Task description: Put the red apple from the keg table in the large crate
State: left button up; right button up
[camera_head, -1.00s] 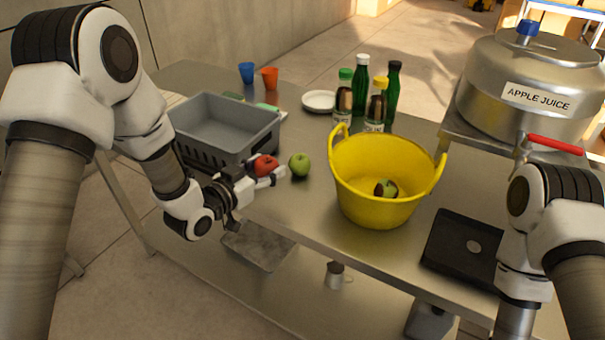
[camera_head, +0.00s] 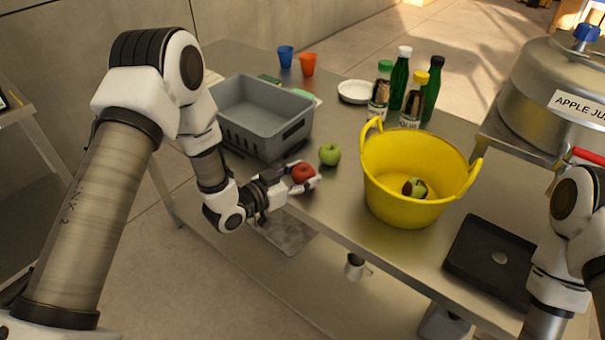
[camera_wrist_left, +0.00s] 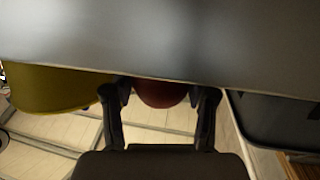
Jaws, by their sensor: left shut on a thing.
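My left gripper (camera_head: 290,183) is shut on the red apple (camera_head: 303,172), at the front edge of the metal table. In the left wrist view, the red apple (camera_wrist_left: 162,93) sits between the two fingers (camera_wrist_left: 161,100), its far part hidden by the grey surface. The large grey crate (camera_head: 270,140) stands just behind and left of the gripper; its visible inside looks empty. A dark grey box side, likely this crate, shows at the right of the left wrist view (camera_wrist_left: 280,122). My right arm shows at the lower right, but its gripper is out of view.
A green apple (camera_head: 329,154) lies right of the red one. A yellow tub (camera_head: 400,190) holds fruit. Several bottles (camera_head: 402,75), a white plate (camera_head: 355,91), blue (camera_head: 286,56) and orange (camera_head: 308,64) cups stand behind. A juice keg (camera_head: 550,95) and a black flat object (camera_head: 490,258) are at right.

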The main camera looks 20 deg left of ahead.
pick_arm(q)
jog(key=shift+f, duration=0.35)
jog(key=o, duration=1.2)
